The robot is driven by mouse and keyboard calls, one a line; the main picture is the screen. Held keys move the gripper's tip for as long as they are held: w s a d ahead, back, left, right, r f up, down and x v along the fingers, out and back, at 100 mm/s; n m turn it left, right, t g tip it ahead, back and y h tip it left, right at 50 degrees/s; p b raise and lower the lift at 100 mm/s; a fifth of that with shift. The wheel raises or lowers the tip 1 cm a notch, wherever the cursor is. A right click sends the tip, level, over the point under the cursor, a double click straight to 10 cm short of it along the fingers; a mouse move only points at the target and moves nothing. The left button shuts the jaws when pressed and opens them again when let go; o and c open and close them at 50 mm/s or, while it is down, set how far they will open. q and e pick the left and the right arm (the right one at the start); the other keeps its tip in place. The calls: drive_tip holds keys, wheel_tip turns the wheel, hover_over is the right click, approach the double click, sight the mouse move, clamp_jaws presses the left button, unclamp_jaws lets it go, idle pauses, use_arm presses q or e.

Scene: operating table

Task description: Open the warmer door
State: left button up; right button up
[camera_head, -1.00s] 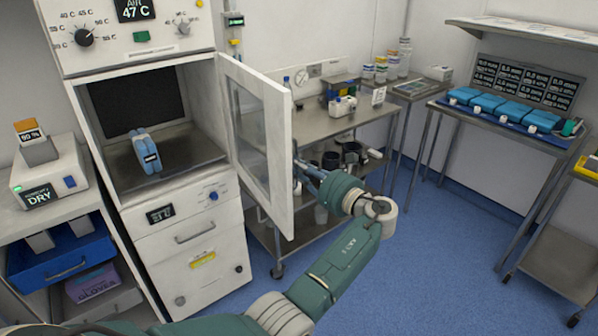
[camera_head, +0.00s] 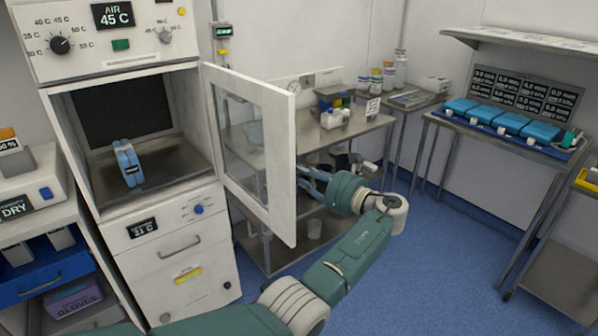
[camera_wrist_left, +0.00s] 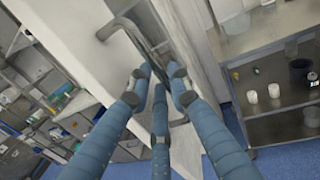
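The white warmer door (camera_head: 282,165), with a glass pane, stands swung open to the right of the warmer cavity. The warmer (camera_head: 185,245) holds a blue-and-white item (camera_head: 127,163) on its inner floor. My left arm reaches past the door's free edge; its gripper (camera_head: 312,182) is partly hidden behind the door. My right gripper is not in view.
A metal trolley (camera_head: 350,140) with bottles and containers stands behind the door and my left wrist. A side table with blue packs (camera_head: 500,120) stands at the right. Open blue floor (camera_head: 440,265) lies right of my arm.

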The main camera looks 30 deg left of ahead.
use_arm(q)
drive_tip(key=shift+o, duration=1)
drive_tip(key=shift+a, duration=0.15)
drive_tip(key=s+d, duration=0.2)
drive_tip(key=d, duration=0.9)
drive_tip(key=shift+s+d, duration=0.15)
drive_tip(key=shift+d, duration=0.25)
drive_tip(key=shift+f, duration=0.15)
